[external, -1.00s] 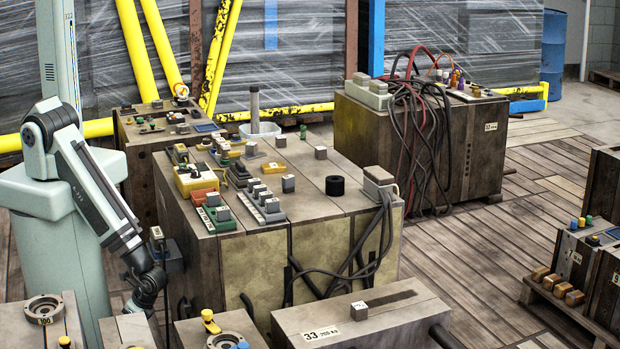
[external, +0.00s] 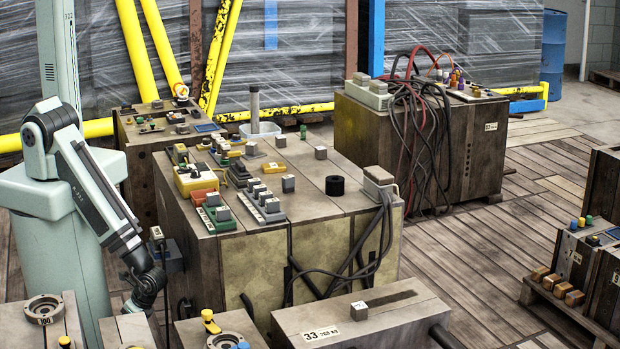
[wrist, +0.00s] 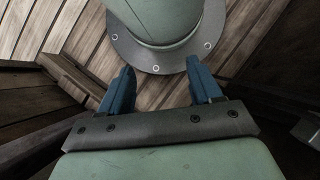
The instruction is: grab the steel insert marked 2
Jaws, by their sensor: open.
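Several small grey steel cubes stand in the external view, and I cannot tell which one is marked 2. One cube (external: 359,311) with a dark mark on a pale top sits on the front block labelled 33; the mark is too small to read. Plain-looking cubes stand on the large middle mould, such as one near its back edge (external: 320,153) and one near its centre (external: 288,184). My gripper hangs low at the left, beside the middle mould and apart from all cubes. In the wrist view my gripper (wrist: 160,88) is open, with nothing between its blue fingers.
The large middle mould (external: 310,210) carries coloured parts, a black ring (external: 335,185) and a connector with cables (external: 378,182). Blocks with round fittings stand low in front (external: 45,309). Another mould with hoses (external: 460,150) stands behind right. Open plank floor (external: 470,270) lies to the right.

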